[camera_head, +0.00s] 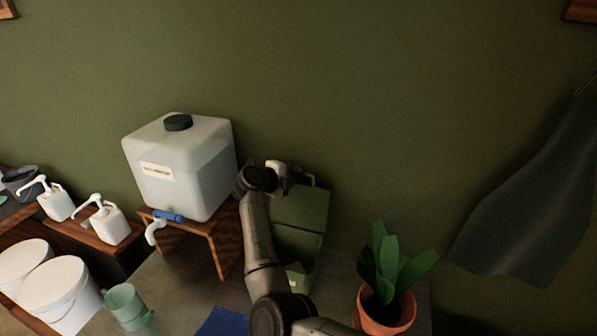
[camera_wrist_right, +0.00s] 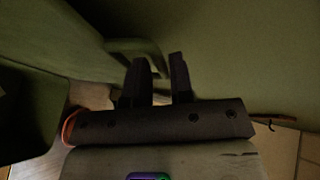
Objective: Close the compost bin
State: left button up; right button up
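My right gripper (camera_head: 292,176) is at the lid's upper part, close to the handle. In the right wrist view, my right gripper (camera_wrist_right: 163,72) has its two dark fingers apart with nothing visible between them. A green handle-like bar (camera_wrist_right: 135,47) lies just beyond the left finger; contact cannot be told. My left gripper is not in view.
A white water container (camera_head: 180,165) on a wooden stand (camera_head: 222,245) is close left of my right arm. A potted plant (camera_head: 386,312) stands to the right. Pump bottles (camera_head: 106,222), white buckets (camera_head: 58,287) and a green mug (camera_head: 125,305) are at left. A cloth (camera_head: 530,200) hangs at right.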

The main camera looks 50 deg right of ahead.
jog(key=shift+x, duration=1.05)
jog(key=shift+c, duration=0.5)
grip_shut()
